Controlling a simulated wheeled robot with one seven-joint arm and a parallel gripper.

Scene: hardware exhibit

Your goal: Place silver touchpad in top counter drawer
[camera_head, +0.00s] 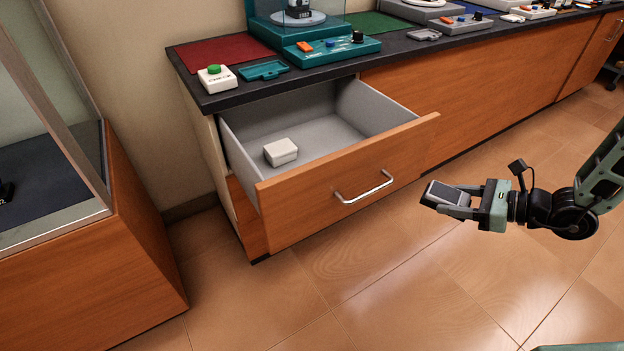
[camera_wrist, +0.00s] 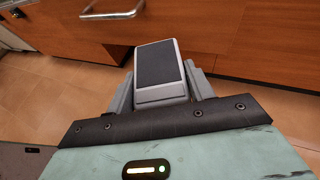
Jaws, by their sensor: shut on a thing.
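My gripper (camera_head: 452,203) is shut on the silver touchpad (camera_head: 444,193), a small grey block with a dark top. It holds the touchpad above the floor, in front of and to the right of the open drawer. In the wrist view the touchpad (camera_wrist: 159,72) sits between the fingers. The top counter drawer (camera_head: 340,186) is pulled well out, with a grey interior and a silver handle (camera_head: 364,188). A white box (camera_head: 281,151) lies inside at the left; the rest of the visible drawer floor is bare.
The dark countertop (camera_head: 330,70) holds a white device with a green button (camera_head: 217,78), a teal tray (camera_head: 263,70), a teal control panel (camera_head: 331,49) and a grey tray (camera_head: 424,35). A glass display case (camera_head: 75,190) stands at left. The floor before the drawer is clear.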

